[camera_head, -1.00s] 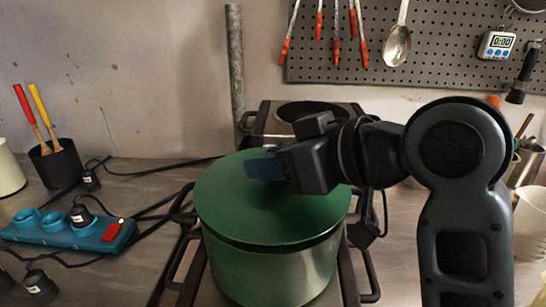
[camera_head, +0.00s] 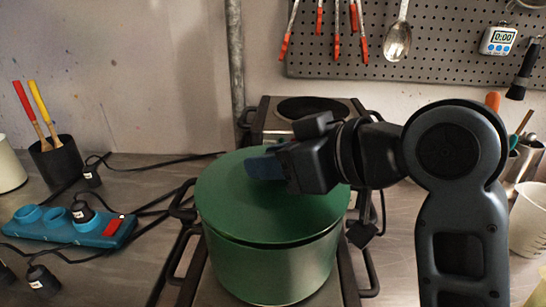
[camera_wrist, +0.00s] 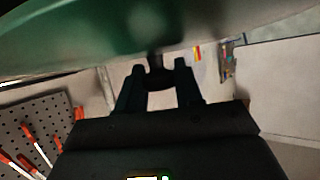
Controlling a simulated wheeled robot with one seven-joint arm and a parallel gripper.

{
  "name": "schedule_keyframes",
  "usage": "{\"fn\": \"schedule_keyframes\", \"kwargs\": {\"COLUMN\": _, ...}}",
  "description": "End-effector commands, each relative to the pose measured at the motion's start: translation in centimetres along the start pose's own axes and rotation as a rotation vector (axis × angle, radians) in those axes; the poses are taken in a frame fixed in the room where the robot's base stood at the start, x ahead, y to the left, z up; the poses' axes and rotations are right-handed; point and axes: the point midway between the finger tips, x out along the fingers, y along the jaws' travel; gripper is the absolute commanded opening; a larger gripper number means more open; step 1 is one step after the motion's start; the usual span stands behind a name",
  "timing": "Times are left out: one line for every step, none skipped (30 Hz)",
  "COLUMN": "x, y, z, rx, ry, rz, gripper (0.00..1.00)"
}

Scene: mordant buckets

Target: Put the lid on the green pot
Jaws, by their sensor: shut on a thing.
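The green pot (camera_head: 275,275) stands on the near burner of the stove, centre of the head view. The flat round green lid (camera_head: 255,215) lies over the pot's mouth, roughly lined up with it. A dark line shows along its front edge; whether it rests fully on the rim I cannot tell. My gripper (camera_head: 264,168) is above the lid's far half, coming from the right. In the wrist view, my gripper (camera_wrist: 159,68) is shut on the lid's dark knob (camera_wrist: 156,62), and the lid's green surface (camera_wrist: 70,35) fills the top. The knob is hidden in the head view.
An empty back burner (camera_head: 312,108) is behind the pot. A blue power strip (camera_head: 68,228) with cables and a black cup of utensils (camera_head: 57,160) are at left. A white jug (camera_head: 528,222) stands at right. Tools hang on a pegboard (camera_head: 440,50) behind.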

Motion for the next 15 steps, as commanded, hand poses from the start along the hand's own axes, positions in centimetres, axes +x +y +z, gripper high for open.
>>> {"fn": "schedule_keyframes", "kwargs": {"x": -0.01, "y": 0.0, "z": -0.03, "rx": 0.0, "ry": 0.001, "rz": 0.0, "gripper": 0.0}}
{"fn": "schedule_keyframes", "kwargs": {"x": 0.0, "y": 0.0, "z": 0.0, "rx": 0.0, "ry": 0.001, "rz": 0.0, "gripper": 0.0}}
{"fn": "schedule_keyframes", "kwargs": {"x": 0.02, "y": 0.0, "z": 0.04, "rx": 0.0, "ry": 0.001, "rz": 0.0, "gripper": 0.0}}
{"fn": "schedule_keyframes", "kwargs": {"x": 0.03, "y": 0.0, "z": 0.07, "rx": 0.0, "ry": 0.001, "rz": 0.0, "gripper": 0.0}}
{"fn": "schedule_keyframes", "kwargs": {"x": 0.05, "y": 0.01, "z": 0.12, "rx": 0.0, "ry": 0.001, "rz": 0.0, "gripper": 0.0}}
{"fn": "schedule_keyframes", "kwargs": {"x": 0.08, "y": 0.01, "z": 0.18, "rx": 0.0, "ry": 0.001, "rz": 0.0, "gripper": 0.0}}
{"fn": "schedule_keyframes", "kwargs": {"x": 0.11, "y": 0.01, "z": 0.23, "rx": 0.0, "ry": 0.001, "rz": 0.0, "gripper": 0.0}}
{"fn": "schedule_keyframes", "kwargs": {"x": 0.13, "y": 0.01, "z": 0.28, "rx": 0.0, "ry": 0.001, "rz": 0.0, "gripper": 0.0}}
{"fn": "schedule_keyframes", "kwargs": {"x": 0.16, "y": 0.02, "z": 0.34, "rx": 0.0, "ry": 0.002, "rz": 0.0, "gripper": 0.0}}
{"fn": "schedule_keyframes", "kwargs": {"x": 0.19, "y": 0.02, "z": 0.39, "rx": 0.0, "ry": 0.002, "rz": 0.0, "gripper": 0.0}}
{"fn": "schedule_keyframes", "kwargs": {"x": 0.21, "y": 0.03, "z": 0.44, "rx": 0.0, "ry": 0.002, "rz": 0.0, "gripper": 0.0}}
{"fn": "schedule_keyframes", "kwargs": {"x": 0.24, "y": 0.03, "z": 0.5, "rx": 0.0, "ry": 0.002, "rz": 0.0, "gripper": 0.0}}
{"fn": "schedule_keyframes", "kwargs": {"x": 0.26, "y": 0.03, "z": 0.55, "rx": 0.0, "ry": 0.002, "rz": 0.0, "gripper": 0.0}}
{"fn": "schedule_keyframes", "kwargs": {"x": 0.28, "y": 0.03, "z": 0.6, "rx": 0.0, "ry": 0.002, "rz": 0.0, "gripper": 0.0}}
{"fn": "schedule_keyframes", "kwargs": {"x": 0.32, "y": 0.04, "z": 0.67, "rx": 0.0, "ry": 0.001, "rz": 0.0, "gripper": 0.0}}
